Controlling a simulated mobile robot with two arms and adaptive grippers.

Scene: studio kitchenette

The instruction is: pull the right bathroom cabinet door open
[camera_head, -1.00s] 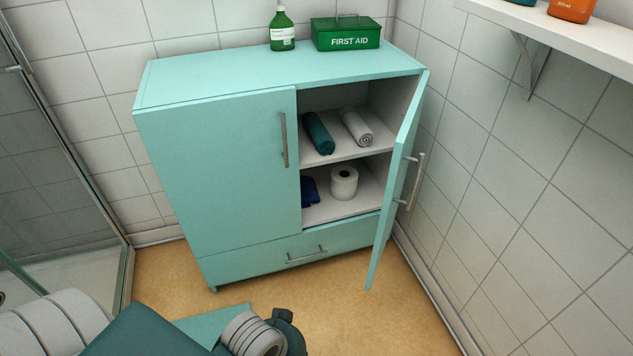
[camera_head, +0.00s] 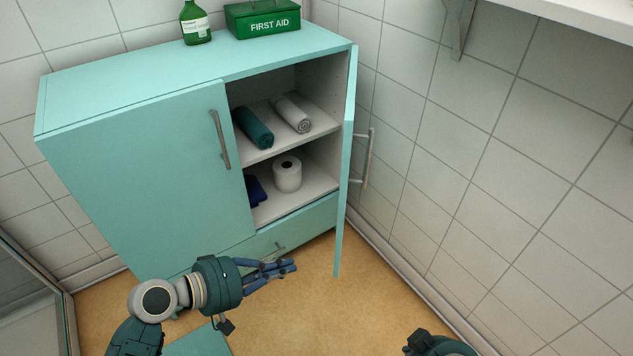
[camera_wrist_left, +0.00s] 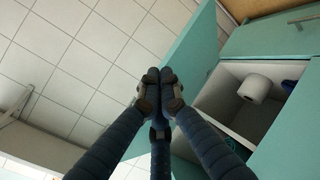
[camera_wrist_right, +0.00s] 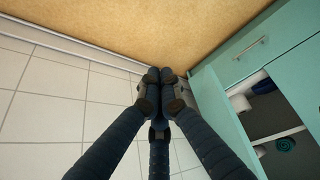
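The teal bathroom cabinet (camera_head: 140,150) stands against the tiled wall. Its right door (camera_head: 346,160) stands wide open, seen almost edge-on, with its bar handle (camera_head: 369,158) on the side facing the right wall. The left door (camera_head: 150,170) is closed. My left gripper (camera_head: 292,265) is in front of the drawer, left of the open door, not touching the handle. Its fingertips meet with nothing between them in the left wrist view (camera_wrist_left: 160,78), where the open door (camera_wrist_left: 198,50) is beside them. My right gripper (camera_wrist_right: 160,78) is also shut and empty; the head view shows only its arm's edge.
Inside are rolled towels (camera_head: 293,114), a toilet roll (camera_head: 288,174) and a blue item (camera_head: 255,191). A green bottle (camera_head: 195,24) and first aid box (camera_head: 262,18) stand on top. The tiled right wall is close to the door. The floor (camera_head: 310,310) in front is clear.

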